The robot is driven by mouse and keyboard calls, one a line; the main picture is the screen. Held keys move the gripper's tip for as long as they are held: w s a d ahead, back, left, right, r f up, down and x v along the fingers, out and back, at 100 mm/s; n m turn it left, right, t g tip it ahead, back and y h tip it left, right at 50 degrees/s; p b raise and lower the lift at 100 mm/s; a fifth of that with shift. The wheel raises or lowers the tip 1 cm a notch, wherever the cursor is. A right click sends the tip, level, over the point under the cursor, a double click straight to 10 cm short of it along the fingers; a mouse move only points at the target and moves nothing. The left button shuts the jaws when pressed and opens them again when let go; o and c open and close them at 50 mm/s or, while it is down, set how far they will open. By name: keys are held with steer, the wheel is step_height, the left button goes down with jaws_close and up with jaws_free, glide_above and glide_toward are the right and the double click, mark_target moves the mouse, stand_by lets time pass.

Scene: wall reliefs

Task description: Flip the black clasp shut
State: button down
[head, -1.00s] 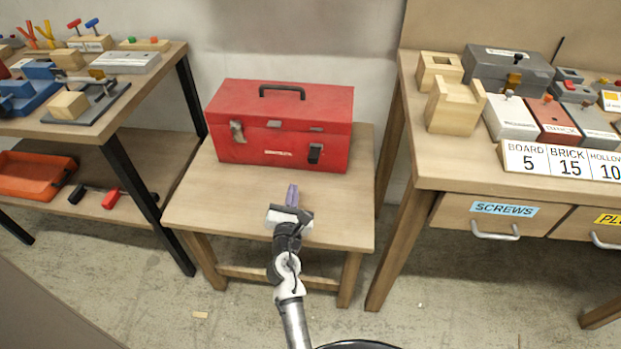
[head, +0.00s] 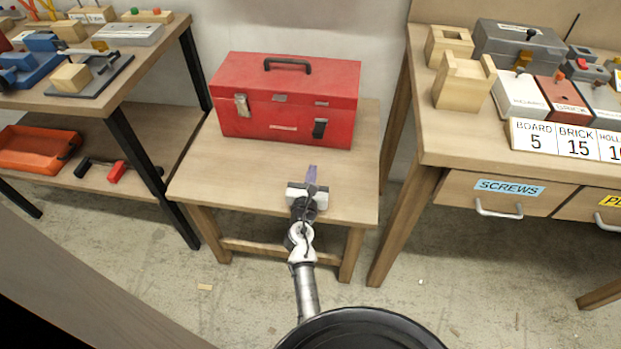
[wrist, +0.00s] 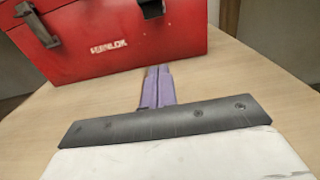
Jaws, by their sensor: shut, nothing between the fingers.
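A red toolbox (head: 285,100) with a black top handle stands at the back of a small wooden table. The black clasp (head: 319,128) is on the right of its front face; it also shows at the top of the wrist view (wrist: 152,9). A metal-coloured clasp (head: 242,105) is on the left of the front and appears dark in the wrist view (wrist: 38,24). Whether the black clasp's lower end stands off the box is too small to tell. My gripper (head: 311,172), with purple fingers, is shut and empty. It is in front of the box, apart from it, over the table.
The small table (head: 215,172) is bare in front of the box. A taller workbench (head: 455,140) with wooden blocks and labelled boxes stands at the right. A shelf unit (head: 110,100) with tools and an orange tray (head: 35,148) stands at the left.

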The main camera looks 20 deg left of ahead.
mark_target(319, 131)
steer(key=x, duration=0.5)
steer(key=shift+w+r, duration=0.1)
steer(key=shift+w, duration=0.1)
step_height(319, 131, up, 3)
steer(key=shift+w+a+f+p, duration=0.1)
steer(key=shift+f+p, duration=0.1)
steer(key=shift+p, duration=0.9)
steer(key=shift+w+r+p, duration=0.15)
steer(key=shift+r+p, duration=0.15)
steer(key=shift+r, duration=0.2)
